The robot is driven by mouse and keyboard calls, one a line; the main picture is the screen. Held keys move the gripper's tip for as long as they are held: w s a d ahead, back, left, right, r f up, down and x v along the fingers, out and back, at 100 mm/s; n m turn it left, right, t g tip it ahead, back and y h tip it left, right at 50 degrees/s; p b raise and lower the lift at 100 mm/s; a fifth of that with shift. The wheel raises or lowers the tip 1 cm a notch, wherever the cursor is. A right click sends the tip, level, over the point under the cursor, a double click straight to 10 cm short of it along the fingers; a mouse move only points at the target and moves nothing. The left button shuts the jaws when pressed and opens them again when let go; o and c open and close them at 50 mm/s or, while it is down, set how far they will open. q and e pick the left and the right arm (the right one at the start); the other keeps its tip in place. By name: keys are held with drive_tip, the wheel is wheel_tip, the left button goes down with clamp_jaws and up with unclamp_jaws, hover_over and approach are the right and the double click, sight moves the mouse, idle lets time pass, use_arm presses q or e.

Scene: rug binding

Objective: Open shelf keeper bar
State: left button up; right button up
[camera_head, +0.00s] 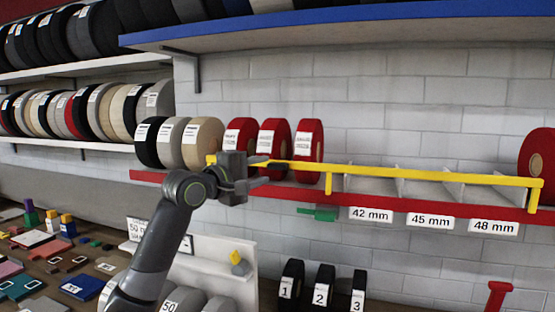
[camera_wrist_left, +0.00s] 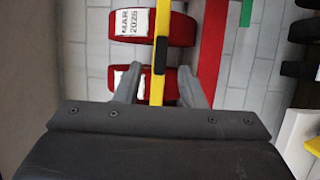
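The yellow keeper bar (camera_head: 430,173) runs along the front of the red shelf (camera_head: 350,193), with short posts down to it. My left gripper (camera_head: 264,172) is at the bar's left part, in front of the red rolls (camera_head: 272,140). In the left wrist view, its two fingers (camera_wrist_left: 159,78) stand apart on either side of the bar (camera_wrist_left: 158,90), with gaps visible. A black piece (camera_wrist_left: 160,56) sits on the bar just beyond the fingertips. The bar lies across the shelf front. My right gripper is not in view.
Labelled slots with grey dividers (camera_head: 400,187) are empty right of the red rolls. A green tab (camera_head: 318,214) hangs below the shelf. A blue shelf (camera_head: 350,25) is above. Numbered black rolls (camera_head: 322,287) stand below, and another red roll (camera_head: 540,155) is at far right.

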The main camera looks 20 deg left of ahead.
sight(273, 167)
use_arm(q)
drive_tip(key=p+x, duration=0.2)
drive_tip(key=x, duration=0.4)
drive_tip(key=shift+w+d, duration=0.15)
drive_tip(key=shift+w, duration=0.05)
clamp_jaws()
